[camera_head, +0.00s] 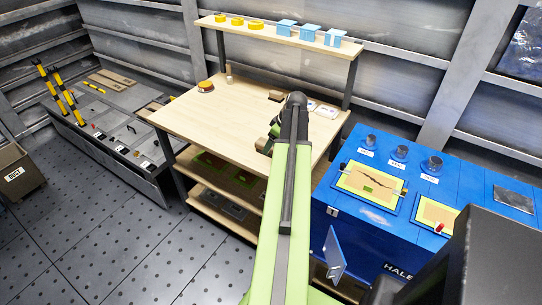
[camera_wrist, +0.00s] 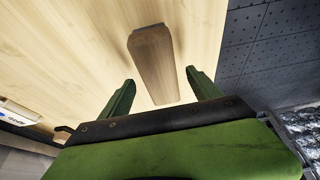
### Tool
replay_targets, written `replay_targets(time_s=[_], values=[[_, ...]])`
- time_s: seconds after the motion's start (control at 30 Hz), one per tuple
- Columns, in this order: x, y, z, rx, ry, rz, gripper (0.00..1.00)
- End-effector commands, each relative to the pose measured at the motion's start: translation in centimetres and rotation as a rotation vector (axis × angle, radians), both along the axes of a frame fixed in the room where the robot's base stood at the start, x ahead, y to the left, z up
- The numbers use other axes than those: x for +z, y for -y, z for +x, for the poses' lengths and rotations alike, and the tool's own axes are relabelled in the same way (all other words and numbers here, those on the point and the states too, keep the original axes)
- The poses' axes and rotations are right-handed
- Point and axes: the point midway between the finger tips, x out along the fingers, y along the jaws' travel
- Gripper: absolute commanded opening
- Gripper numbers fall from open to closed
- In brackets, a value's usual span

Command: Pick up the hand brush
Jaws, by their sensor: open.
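A brown wooden piece, which looks like the hand brush (camera_wrist: 152,52), lies on the pale wooden tabletop in the wrist view. It is long, with a darker far end; no bristles can be made out. My gripper (camera_wrist: 160,80) is open, its two green fingers apart on either side of the near part of the piece. No finger clearly touches it. In the head view my gripper (camera_head: 268,140) is over the right part of the workbench (camera_head: 190,115), partly hidden by my arm. The brush cannot be made out for certain there.
A shelf (camera_head: 270,36) above holds yellow rings and blue boxes. A blue cabinet (camera_head: 355,225) stands to the right. The bench's left half is mostly clear.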

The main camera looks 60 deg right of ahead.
Motion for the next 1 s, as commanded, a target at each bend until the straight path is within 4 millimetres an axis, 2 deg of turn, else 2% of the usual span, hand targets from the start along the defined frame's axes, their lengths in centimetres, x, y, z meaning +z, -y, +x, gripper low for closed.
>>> replay_targets(time_s=[0.03,0.1,0.37,1.0], values=[[-1.71,0.02,0.41,0.001,0.000,0.000,0.73],[-2.17,0.00,0.73,0.001,0.000,0.000,0.73],[-1.78,-0.05,0.82,0.001,0.000,0.000,0.73],[-2.29,-0.08,0.83,0.002,0.000,0.000,0.73]])
